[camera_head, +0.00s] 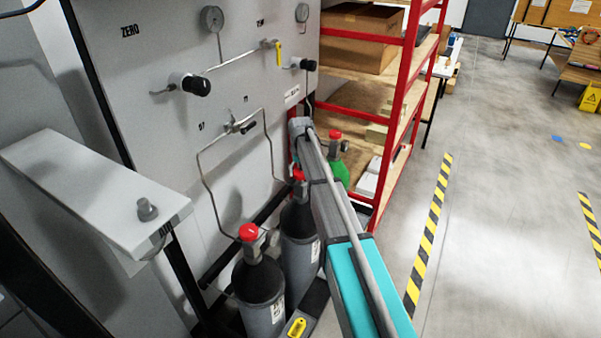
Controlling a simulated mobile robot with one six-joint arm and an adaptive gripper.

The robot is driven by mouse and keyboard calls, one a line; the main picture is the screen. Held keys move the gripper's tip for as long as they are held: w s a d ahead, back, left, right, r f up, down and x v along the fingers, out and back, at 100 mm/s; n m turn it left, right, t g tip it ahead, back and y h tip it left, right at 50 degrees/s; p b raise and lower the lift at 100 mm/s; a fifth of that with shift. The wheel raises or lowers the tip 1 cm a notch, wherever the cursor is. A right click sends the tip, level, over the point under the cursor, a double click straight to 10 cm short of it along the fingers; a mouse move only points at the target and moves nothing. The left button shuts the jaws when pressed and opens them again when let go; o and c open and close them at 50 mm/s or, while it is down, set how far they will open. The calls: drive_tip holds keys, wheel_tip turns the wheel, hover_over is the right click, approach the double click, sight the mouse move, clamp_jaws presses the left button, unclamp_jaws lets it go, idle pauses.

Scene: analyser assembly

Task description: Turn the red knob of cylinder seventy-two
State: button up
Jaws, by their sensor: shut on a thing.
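Two dark grey gas cylinders stand by the panel. The nearer cylinder (259,290) has a red knob (249,232) on its valve, in plain view. The second cylinder (298,250) stands behind it to the right, with a red knob (298,175) partly covered by my arm. A green cylinder (340,172) farther back also has a red knob (335,135). The white labels are too small to read, so I cannot tell which is cylinder seventy-two. My grey and teal arm reaches up past the cylinders on their right. My gripper does not show; the arm may hide it.
A white panel (165,60) with gauges, black knobs and thin pipes rises behind the cylinders. A white shelf (90,185) juts out at left. A red-framed rack (395,120) with boxes stands behind my arm. The floor (500,190) at right is open, with striped tape.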

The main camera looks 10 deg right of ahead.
drive_tip(key=n, duration=1.2)
drive_tip(key=shift+n, duration=0.4)
drive_tip(key=n, duration=0.6)
drive_tip(key=shift+w, duration=0.1)
drive_tip(key=n, duration=0.6)
drive_tip(key=shift+n, duration=0.3)
drive_tip(key=o, duration=0.9)
drive_tip(key=shift+o, duration=0.2)
drive_tip(key=shift+m, duration=0.6)
